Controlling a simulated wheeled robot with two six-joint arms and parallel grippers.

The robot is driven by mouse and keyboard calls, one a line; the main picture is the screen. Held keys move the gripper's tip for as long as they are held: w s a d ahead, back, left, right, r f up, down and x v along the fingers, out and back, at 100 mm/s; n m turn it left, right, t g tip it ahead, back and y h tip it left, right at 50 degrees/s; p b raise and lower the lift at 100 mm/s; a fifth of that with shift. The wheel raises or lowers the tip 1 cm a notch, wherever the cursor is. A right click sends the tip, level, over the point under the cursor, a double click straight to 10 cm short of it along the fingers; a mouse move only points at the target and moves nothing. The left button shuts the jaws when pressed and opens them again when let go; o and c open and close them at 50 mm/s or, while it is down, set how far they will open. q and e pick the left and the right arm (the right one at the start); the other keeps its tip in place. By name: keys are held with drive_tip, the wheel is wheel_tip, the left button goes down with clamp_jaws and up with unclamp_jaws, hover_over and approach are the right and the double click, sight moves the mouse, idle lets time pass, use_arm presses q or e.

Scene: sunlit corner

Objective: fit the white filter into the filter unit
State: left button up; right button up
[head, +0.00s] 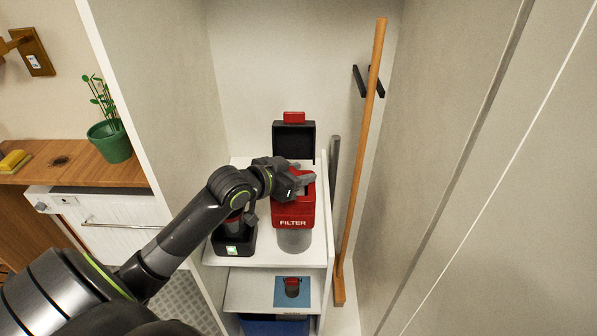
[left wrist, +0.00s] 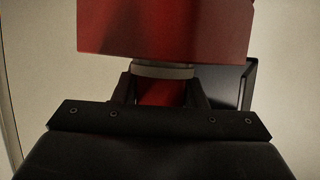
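The red filter unit (head: 293,214), lettered FILTER, stands on the upper shelf above a clear, greyish lower part (head: 294,240). Its black lid (head: 294,141) with a red latch stands open behind it. My left gripper (head: 303,182) is over the unit's top and hides part of the opening. In the left wrist view, red surfaces (left wrist: 163,28) and a grey band (left wrist: 163,71) lie beyond the gripper (left wrist: 160,88), with red between its fingers. I cannot tell whether the fingers grip anything. No white filter is clearly visible. My right gripper is not in view.
A black stand (head: 235,243) with a green light is left of the unit, partly behind my arm. A dark and red round part (head: 291,287) sits on a blue mat (head: 279,301) on the lower shelf. A wooden pole (head: 362,150) leans at the right.

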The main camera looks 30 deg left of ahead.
use_arm(q)
drive_tip(key=o, duration=0.4)
drive_tip(key=shift+r, duration=0.1)
drive_tip(key=shift+r, duration=0.3)
drive_tip(key=shift+s+a, duration=0.15)
drive_tip(key=shift+s, duration=0.15)
drive_tip(key=p+v, duration=0.1)
drive_tip(key=v, duration=1)
drive_tip(key=shift+s, duration=0.25)
